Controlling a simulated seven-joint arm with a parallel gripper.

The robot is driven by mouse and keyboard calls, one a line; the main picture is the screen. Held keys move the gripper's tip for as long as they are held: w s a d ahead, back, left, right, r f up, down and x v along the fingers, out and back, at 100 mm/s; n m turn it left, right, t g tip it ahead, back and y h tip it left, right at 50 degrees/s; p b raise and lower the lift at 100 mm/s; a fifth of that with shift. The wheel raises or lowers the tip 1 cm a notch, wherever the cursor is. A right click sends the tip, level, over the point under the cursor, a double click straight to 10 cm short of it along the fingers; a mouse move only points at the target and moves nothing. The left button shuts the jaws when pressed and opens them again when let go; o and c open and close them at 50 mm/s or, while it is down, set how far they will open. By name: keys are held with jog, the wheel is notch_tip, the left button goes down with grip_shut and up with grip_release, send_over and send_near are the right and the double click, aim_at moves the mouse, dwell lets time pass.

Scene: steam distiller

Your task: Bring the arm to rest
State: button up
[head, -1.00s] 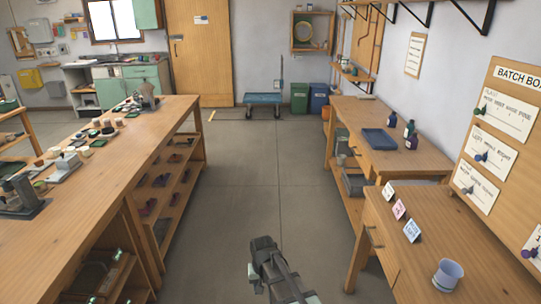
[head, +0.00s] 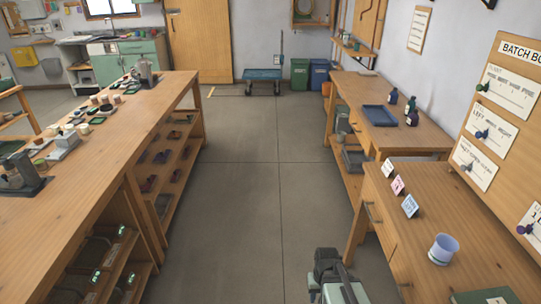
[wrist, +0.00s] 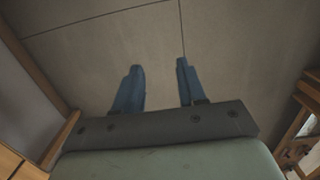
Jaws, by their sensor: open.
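My gripper shows in the wrist view (wrist: 161,88) as two blue fingers set apart, with bare grey floor between and beyond them. It is open and holds nothing. In the head view, part of my arm (head: 336,280) shows at the bottom edge, right of the middle, over the aisle beside the right-hand bench. The fingers cannot be made out there.
A long wooden bench (head: 95,165) with small pots and tools runs along the left. On the right, a bench (head: 405,235) carries cards and a lilac cup (head: 444,249); a blue tray (head: 379,115) lies farther back. The floor aisle (head: 265,190) between them is clear.

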jog(key=s+f+g, duration=0.3)
jog(key=s+f, duration=0.5)
jog(key=s, duration=0.5)
jog(key=s+f+g, duration=0.3)
jog(key=s+f, duration=0.5)
jog(key=s, duration=0.5)
jog(key=shift+s+f, duration=0.35)
